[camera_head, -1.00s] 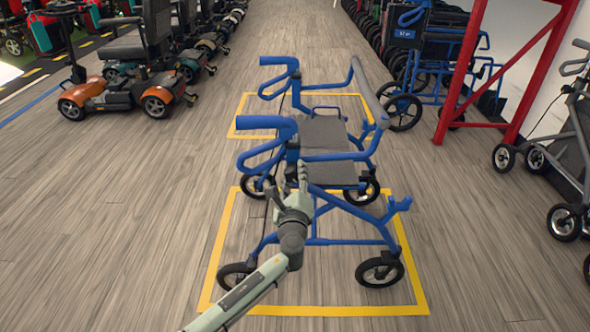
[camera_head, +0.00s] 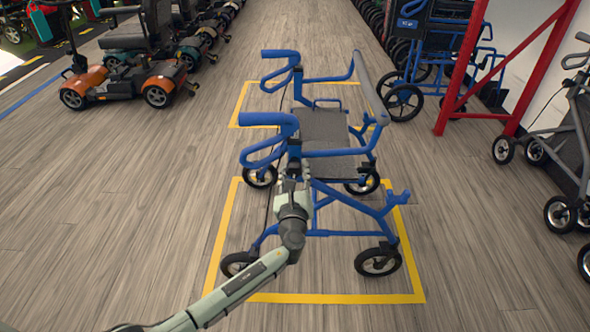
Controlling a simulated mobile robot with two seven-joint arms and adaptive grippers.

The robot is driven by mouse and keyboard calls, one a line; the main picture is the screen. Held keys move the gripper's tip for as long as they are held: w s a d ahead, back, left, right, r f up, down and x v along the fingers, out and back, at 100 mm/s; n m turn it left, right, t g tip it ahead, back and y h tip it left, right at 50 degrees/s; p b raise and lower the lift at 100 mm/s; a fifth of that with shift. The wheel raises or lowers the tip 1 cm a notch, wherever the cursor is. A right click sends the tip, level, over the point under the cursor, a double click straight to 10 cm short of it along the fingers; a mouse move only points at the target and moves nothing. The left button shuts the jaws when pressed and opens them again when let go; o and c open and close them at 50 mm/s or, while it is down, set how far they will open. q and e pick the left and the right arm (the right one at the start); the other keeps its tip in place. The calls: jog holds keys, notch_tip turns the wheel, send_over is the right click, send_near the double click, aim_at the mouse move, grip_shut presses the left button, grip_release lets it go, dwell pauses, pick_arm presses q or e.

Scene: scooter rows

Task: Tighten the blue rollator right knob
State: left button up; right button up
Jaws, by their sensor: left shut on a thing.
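The blue rollator (camera_head: 345,153) stands upright on the floor, side-on, in the middle of the head view. It has blue handles, a grey seat, a grey backrest bar and black wheels. My left gripper (camera_head: 292,178) is at the near-side upright below the near handle, with its fingers pointing up. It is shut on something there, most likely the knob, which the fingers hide. My right gripper is not in view.
Yellow tape (camera_head: 222,232) marks the floor around the rollator. Orange scooters (camera_head: 125,83) stand at the left back. A red rack post (camera_head: 461,68) and a blue wheelchair (camera_head: 425,55) are at the right. Grey rollators (camera_head: 570,140) stand at the right edge. The floor at left is clear.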

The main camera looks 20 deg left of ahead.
pick_arm(q)
jog(key=o, duration=1.2)
jog(key=shift+c, duration=0.2)
jog(key=v, duration=0.7)
jog(key=shift+s, duration=0.3)
jog(key=shift+d, duration=0.1)
